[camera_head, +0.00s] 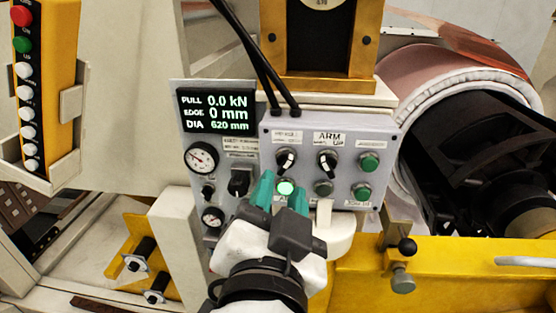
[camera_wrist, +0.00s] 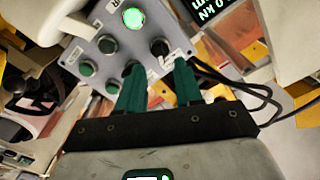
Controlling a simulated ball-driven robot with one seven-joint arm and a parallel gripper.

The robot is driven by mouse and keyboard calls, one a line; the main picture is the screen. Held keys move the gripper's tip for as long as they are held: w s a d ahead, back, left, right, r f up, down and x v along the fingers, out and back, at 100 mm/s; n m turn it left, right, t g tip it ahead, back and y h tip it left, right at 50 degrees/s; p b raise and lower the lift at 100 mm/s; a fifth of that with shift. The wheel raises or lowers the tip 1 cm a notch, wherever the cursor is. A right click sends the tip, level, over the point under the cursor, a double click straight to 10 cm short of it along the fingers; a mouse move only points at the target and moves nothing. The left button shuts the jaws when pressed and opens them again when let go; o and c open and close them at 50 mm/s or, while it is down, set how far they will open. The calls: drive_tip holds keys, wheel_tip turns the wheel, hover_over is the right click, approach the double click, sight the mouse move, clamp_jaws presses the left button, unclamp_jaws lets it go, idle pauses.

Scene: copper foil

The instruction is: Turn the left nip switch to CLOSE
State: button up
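The left switch (camera_head: 286,160) is a black knob with a white mark on the grey panel (camera_head: 388,135). It stands left of a similar knob (camera_head: 327,160) under an "ARM" label. Its own label is too small to read. In the wrist view the left switch (camera_wrist: 158,47) shows beyond and between the fingertips. My gripper (camera_head: 282,190) has teal fingers, spread apart, just below the left switch in the head view. The gripper (camera_wrist: 158,66) holds nothing. I cannot tell whether a finger touches the panel.
A lit green button (camera_head: 286,188) is below the left switch, with other buttons to the right. A display (camera_head: 216,112), gauges and a black knob (camera_head: 240,182) are at left. Black cables (camera_head: 252,50) hang above. A yellow beam (camera_head: 460,270) and roll (camera_head: 440,75) are at right.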

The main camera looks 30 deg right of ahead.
sight(285, 168)
drive_tip(key=shift+p+x, duration=0.65)
drive_tip(key=shift+x, duration=2.05)
drive_tip(key=shift+c, duration=0.2)
clamp_jaws()
